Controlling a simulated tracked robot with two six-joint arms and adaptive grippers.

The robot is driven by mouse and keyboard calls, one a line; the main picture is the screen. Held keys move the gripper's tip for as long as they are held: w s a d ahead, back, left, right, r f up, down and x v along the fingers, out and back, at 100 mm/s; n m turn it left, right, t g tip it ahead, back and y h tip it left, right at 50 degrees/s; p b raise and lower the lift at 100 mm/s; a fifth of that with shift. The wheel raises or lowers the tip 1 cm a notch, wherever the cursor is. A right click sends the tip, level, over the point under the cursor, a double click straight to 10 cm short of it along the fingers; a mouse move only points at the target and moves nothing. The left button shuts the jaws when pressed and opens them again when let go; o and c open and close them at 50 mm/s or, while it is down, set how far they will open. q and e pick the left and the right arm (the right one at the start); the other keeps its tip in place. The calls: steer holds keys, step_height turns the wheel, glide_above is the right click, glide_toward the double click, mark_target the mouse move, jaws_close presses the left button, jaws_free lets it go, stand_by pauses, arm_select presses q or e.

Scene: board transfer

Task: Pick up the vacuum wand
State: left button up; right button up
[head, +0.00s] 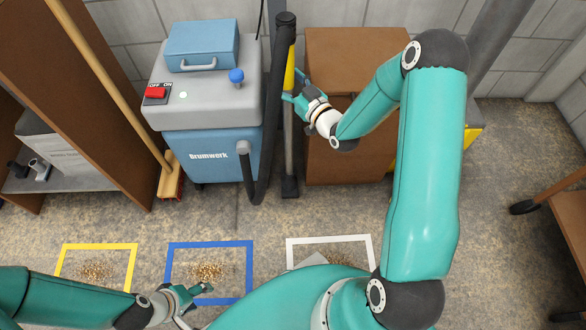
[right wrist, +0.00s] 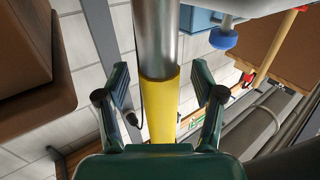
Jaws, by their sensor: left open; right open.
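The vacuum wand stands upright beside the vacuum, with a yellow grip section (head: 289,72), a grey metal tube (head: 288,130) and a dark floor head (head: 290,187). A black hose (head: 265,150) runs close beside it. My right gripper (head: 293,92) is at the yellow section. In the right wrist view, the yellow section (right wrist: 160,105) lies between the two open fingers of my right gripper (right wrist: 160,82), with gaps visible on both sides. My left gripper (head: 192,300) is open and empty, low over the floor by the blue frame.
The blue and grey vacuum (head: 205,110) stands left of the wand, a brown cabinet (head: 345,160) right behind it. A broom (head: 170,180) leans at left. Yellow (head: 134,262), blue (head: 249,262) and white (head: 370,250) floor frames hold debris. Floor between frames and vacuum is clear.

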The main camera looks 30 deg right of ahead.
steer(key=c, duration=1.2)
steer(key=shift+c, duration=0.2)
steer(key=shift+r, duration=0.2)
